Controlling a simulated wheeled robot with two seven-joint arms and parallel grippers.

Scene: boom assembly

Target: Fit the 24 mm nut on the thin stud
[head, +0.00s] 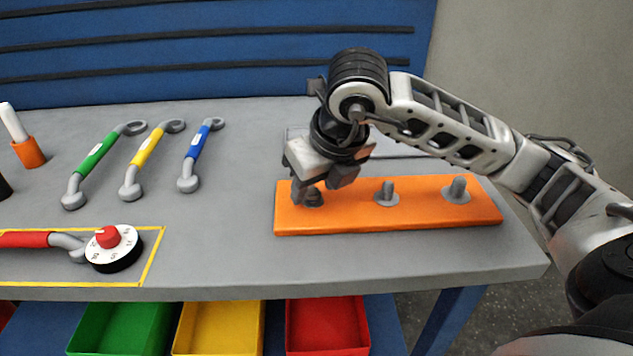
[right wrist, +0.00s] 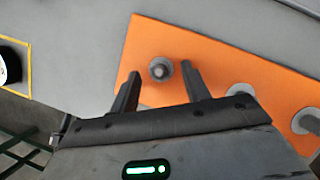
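The orange board (head: 430,218) lies on the grey bench with three grey studs in a row. The leftmost stud is under my right gripper (head: 312,192) and mostly hidden in the head view. The right wrist view shows this stud (right wrist: 160,69) end-on, with a darker grey ring around it. I cannot tell whether that ring is the nut or a base washer. My right gripper (right wrist: 161,72) is open, its two fingertips apart on either side of the stud, with a visible gap. The middle stud (head: 386,190) and the right stud (head: 458,188) stand upright on round grey bases. My left gripper is out of view.
Green (head: 97,155), yellow (head: 148,152) and blue (head: 201,145) wrenches lie left of the board. A red-handled tool (head: 25,240) with a white dial (head: 112,243) lies inside a yellow outline. An orange holder (head: 28,153) stands far left. Coloured bins are below the bench.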

